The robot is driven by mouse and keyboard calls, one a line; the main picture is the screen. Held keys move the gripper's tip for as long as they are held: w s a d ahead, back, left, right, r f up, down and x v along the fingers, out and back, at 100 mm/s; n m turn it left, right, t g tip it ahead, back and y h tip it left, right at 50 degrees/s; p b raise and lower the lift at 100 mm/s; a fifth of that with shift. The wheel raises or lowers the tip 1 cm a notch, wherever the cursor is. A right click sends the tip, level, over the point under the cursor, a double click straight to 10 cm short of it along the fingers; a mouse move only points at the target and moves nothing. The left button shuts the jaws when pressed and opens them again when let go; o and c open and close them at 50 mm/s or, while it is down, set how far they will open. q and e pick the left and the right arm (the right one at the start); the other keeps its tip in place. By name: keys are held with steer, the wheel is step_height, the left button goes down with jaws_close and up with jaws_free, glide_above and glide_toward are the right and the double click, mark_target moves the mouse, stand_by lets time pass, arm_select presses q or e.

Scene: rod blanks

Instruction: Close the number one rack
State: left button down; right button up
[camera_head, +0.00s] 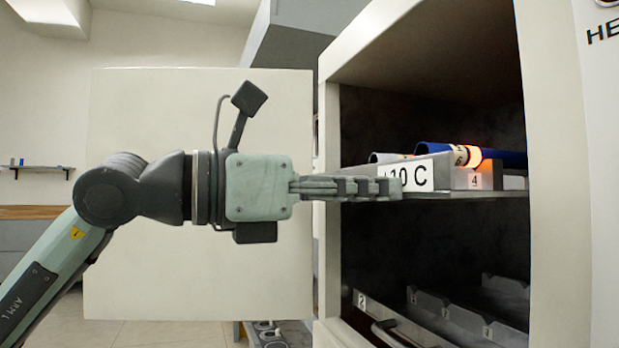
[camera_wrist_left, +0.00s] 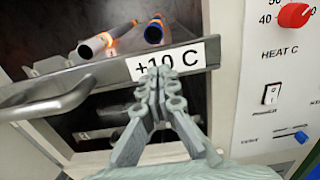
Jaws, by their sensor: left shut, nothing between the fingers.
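The upper rack (camera_head: 450,196) is a metal shelf in the open cabinet, with a "+10 C" plate on its front. It juts a little out of the opening, and rods lie on it, one of them blue (camera_head: 497,157) beside a glowing orange band. In the left wrist view the rack front (camera_wrist_left: 105,72) has a bar handle (camera_wrist_left: 50,105) at its left. No number one shows on it. My left gripper (camera_head: 385,187) is shut and empty, its fingertips against or just before the plate, covering part of it. I cannot tell if they touch. My right gripper is out of view.
A lower rack (camera_head: 400,335) marked 2 sits inside below, with notched holders. The cabinet's pale door (camera_head: 200,290) stands open behind my arm. A control panel with a red knob (camera_wrist_left: 294,15) and switches is on the cabinet's right.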

mark_target(473, 188)
arm_select(q)
steer(key=b+x, duration=0.1)
steer(key=x, duration=1.4)
steer(key=shift+d, duration=0.15)
steer(key=shift+w, duration=0.1)
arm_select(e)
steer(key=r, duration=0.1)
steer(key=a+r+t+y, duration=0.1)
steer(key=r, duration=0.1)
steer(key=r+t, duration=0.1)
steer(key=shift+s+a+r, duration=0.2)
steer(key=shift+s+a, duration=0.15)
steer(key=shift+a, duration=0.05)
arm_select(q)
steer(key=shift+r, duration=0.1)
